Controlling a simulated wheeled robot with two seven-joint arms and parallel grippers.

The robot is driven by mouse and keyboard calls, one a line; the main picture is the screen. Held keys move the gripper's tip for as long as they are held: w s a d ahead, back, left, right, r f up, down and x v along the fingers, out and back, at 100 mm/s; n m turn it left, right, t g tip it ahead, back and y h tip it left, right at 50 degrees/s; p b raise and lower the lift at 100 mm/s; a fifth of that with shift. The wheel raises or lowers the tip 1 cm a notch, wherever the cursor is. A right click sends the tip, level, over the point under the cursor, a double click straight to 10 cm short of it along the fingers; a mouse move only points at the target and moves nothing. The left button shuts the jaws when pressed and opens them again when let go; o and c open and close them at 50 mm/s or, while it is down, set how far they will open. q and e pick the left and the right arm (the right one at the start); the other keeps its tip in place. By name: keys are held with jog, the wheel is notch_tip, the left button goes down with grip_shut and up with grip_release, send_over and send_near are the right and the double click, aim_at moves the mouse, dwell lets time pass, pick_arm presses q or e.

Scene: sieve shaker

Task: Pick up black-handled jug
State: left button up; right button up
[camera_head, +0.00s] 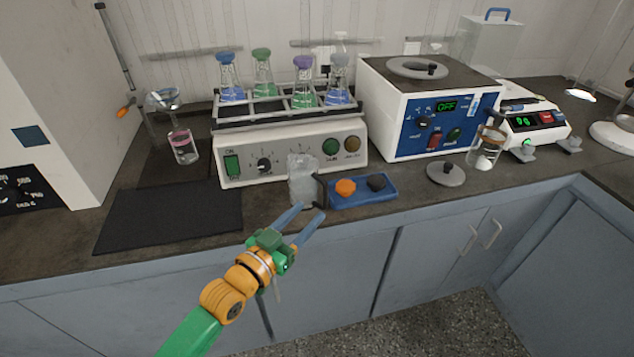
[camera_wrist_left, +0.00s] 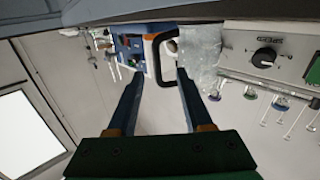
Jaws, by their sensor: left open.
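The black-handled jug (camera_head: 301,179) is a clear, frosted-looking vessel standing on the dark bench in front of the shaker, upright in the head view. Its black handle (camera_head: 321,191) is on its right side. My left gripper (camera_head: 304,211) is open and empty, with its blue fingers pointing at the jug and its handle from the front. In the left wrist view, which is turned over, the handle (camera_wrist_left: 158,58) shows between and beyond the fingertips (camera_wrist_left: 160,76), and the jug body (camera_wrist_left: 198,45) is beside it. I cannot tell whether any finger touches the handle. My right gripper is not in view.
A blue tray (camera_head: 362,200) with orange and black knobs sits close to the right of the handle. The shaker (camera_head: 290,152) with several flasks stands behind the jug. A black mat (camera_head: 170,215) lies to the left. A grey lid (camera_head: 446,174) lies farther right.

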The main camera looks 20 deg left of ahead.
aim_at(324, 193)
pick_arm(q)
jog(key=w, duration=0.2)
jog(key=w+d+r, duration=0.1)
jog(key=w, duration=0.1)
jog(key=w+d, duration=0.1)
jog(key=w, duration=0.1)
jog(key=shift+r, duration=0.35)
jog(key=shift+w+d, duration=0.15)
jog(key=shift+w, duration=0.3)
jog(key=shift+s, duration=0.1)
grip_shut()
dwell(0.4)
